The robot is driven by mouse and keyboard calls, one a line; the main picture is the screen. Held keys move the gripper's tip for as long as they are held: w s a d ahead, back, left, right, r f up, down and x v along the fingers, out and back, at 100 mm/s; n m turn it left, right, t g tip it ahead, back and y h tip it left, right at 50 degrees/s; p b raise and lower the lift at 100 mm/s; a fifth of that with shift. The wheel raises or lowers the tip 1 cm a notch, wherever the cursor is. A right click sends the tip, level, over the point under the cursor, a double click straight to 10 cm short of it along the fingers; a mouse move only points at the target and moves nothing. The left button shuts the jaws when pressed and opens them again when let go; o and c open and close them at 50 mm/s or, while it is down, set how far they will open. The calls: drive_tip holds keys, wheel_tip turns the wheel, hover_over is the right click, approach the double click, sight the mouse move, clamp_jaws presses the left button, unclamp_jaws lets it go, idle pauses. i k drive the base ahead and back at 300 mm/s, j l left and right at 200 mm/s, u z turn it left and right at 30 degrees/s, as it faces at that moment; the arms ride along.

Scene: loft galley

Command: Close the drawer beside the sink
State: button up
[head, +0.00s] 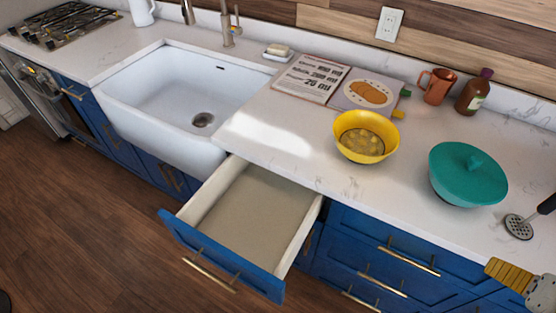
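The blue drawer beside the sink (222,262) is pulled far out from under the counter. Its beige interior looks empty, and a brass bar handle (209,276) runs across its front. The white farmhouse sink (178,98) is just up and left of it. What appears to be part of my gripper (508,272), a ribbed yellow piece with a grey body, shows at the lower right edge, well right of the drawer and apart from it. The rest is cut off by the frame, so its opening cannot be judged.
Closed blue drawers (385,262) with brass handles lie right of the open one. The counter above holds a yellow bowl (366,151), a teal lidded pot (467,187), an open cookbook (312,78) and a masher (519,227). The wooden floor (100,235) in front looks clear.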

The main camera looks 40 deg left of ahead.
sight(251, 221)
drive_tip(key=u, duration=2.6)
drive_tip(key=l+z, duration=0.35)
drive_tip(key=k+l, duration=0.05)
